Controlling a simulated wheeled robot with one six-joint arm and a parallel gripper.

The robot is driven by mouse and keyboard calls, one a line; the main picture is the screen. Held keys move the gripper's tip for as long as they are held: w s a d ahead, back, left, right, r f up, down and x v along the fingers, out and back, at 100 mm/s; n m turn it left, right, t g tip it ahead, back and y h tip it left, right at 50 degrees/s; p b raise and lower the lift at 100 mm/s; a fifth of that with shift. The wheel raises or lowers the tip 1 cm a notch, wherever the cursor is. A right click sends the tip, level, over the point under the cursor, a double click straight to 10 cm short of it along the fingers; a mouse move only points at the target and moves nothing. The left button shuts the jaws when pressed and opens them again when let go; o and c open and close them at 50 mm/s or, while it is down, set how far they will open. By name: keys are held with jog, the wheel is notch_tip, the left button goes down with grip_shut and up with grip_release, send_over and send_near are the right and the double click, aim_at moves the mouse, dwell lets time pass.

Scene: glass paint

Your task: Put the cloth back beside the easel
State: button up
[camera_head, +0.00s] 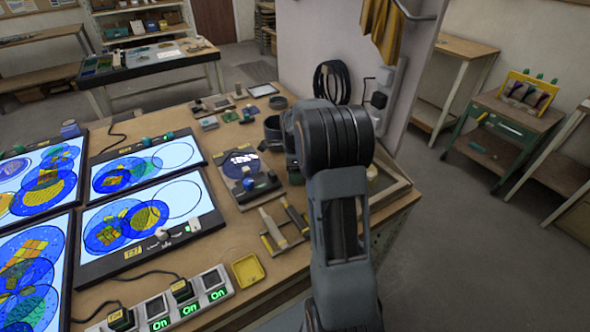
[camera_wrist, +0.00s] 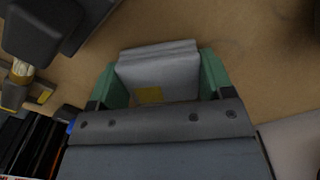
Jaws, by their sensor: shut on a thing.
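My gripper (camera_wrist: 162,78) has its two green fingers shut on a folded, pale grey cloth (camera_wrist: 158,62) with a small yellow patch. The cloth is above or on the brown table top; I cannot tell whether it touches. In the head view my arm covers most of the gripper, and the cloth is hidden.
Lit panels with blue and yellow circles (camera_head: 148,228) fill the table's left side. A switch strip (camera_head: 172,308), a yellow tray (camera_head: 248,269) and wooden-handled tools (camera_head: 275,228) lie near the front. Small items sit at the back. A yellow cloth (camera_head: 384,38) hangs on the wall.

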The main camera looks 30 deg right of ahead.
jog(key=shift+f, duration=0.3)
jog(key=o, duration=0.8)
jog(key=shift+o, duration=0.2)
notch_tip(320, 180, up, 14)
jog(key=s+a+f+n+t+p, duration=0.1)
jog(key=s+a+n+t+p, duration=0.1)
jog(key=s+a+n, duration=1.5)
jog(key=s+n+t, duration=0.1)
jog(key=s+n, duration=0.1)
jog(key=n, duration=0.4)
jog(key=shift+s+f+n+t, duration=0.2)
jog(key=shift+s+n+t, duration=0.1)
jog(key=shift+s+n, duration=0.1)
